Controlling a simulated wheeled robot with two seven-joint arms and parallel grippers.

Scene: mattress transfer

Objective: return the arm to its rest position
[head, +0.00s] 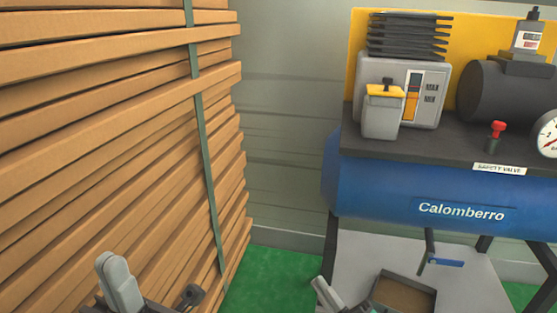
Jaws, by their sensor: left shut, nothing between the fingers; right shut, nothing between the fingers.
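Parts of my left arm (120,284) rise from the bottom edge in the head view, in front of the wood stack. My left gripper (191,296) is low in the picture, dark and partly cut off, shut and empty. My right gripper (328,296) is at the bottom edge near the centre, in front of the grey board under the compressor. It is shut and empty, and most of its arm is out of the frame.
A tall stack of wooden planks (110,155), bound by a green strap (205,150), fills the left. A blue compressor (385,190) stands at right on dark legs. Below it are a grey board (365,255) and an open brown box (405,293). Green floor (275,277) shows between.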

